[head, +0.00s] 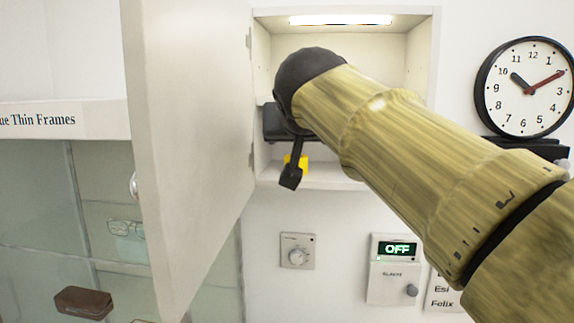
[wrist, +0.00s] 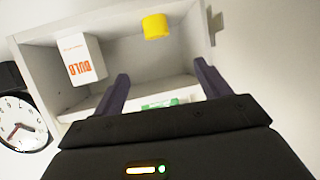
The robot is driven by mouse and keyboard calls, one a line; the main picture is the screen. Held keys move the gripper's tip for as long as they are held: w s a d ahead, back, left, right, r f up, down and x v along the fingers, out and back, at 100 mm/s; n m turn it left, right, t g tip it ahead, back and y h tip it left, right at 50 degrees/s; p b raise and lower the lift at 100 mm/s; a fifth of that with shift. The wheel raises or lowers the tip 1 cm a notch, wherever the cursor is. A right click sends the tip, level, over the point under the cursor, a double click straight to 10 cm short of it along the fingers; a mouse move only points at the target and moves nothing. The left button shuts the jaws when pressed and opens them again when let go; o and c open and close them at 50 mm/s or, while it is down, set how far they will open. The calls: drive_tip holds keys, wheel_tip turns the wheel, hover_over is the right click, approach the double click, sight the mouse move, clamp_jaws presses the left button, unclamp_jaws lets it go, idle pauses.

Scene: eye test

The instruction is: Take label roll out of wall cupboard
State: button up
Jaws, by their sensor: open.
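The wall cupboard (head: 418,62) is open, its pale door (head: 190,140) swung out to the left. A plain yellow, round-sided thing (head: 302,163) stands on the cupboard floor; it also shows in the wrist view (wrist: 156,27), where the scene looks upside down. It may be the label roll; I see no marking on it. My gripper (wrist: 161,70) is open at the cupboard's mouth, its fingers apart with nothing held. The yellow thing is beyond the fingertips, apart from them. In the head view my arm hides much of the cupboard.
A white box marked BULB (wrist: 83,59) is in the cupboard. A green and white thing (wrist: 160,103) shows partly between my fingers. A clock (head: 527,88), a dial (head: 297,251) and an OFF panel (head: 395,270) are on the wall. A glass display case (head: 100,190) stands left of the door.

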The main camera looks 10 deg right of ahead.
drive_tip(key=p, duration=0.4)
approach(304, 160)
drive_tip(key=w, duration=0.2)
drive_tip(key=w+a, duration=0.1)
drive_tip(key=w, duration=0.3)
drive_tip(key=shift+a+f, duration=0.15)
drive_tip(key=shift+f, duration=0.15)
drive_tip(key=shift+s, duration=0.25)
drive_tip(key=shift+d+f+p+x, duration=0.1)
drive_tip(key=shift+p+x, duration=0.65)
drive_tip(key=shift+x, duration=0.6)
drive_tip(key=shift+d+f+p+x, duration=0.15)
drive_tip(key=shift+p+x, duration=0.6)
drive_tip(key=shift+x, duration=0.65)
drive_tip(key=shift+s, duration=0.25)
drive_tip(key=shift+c, duration=0.5)
drive_tip(key=c, duration=1)
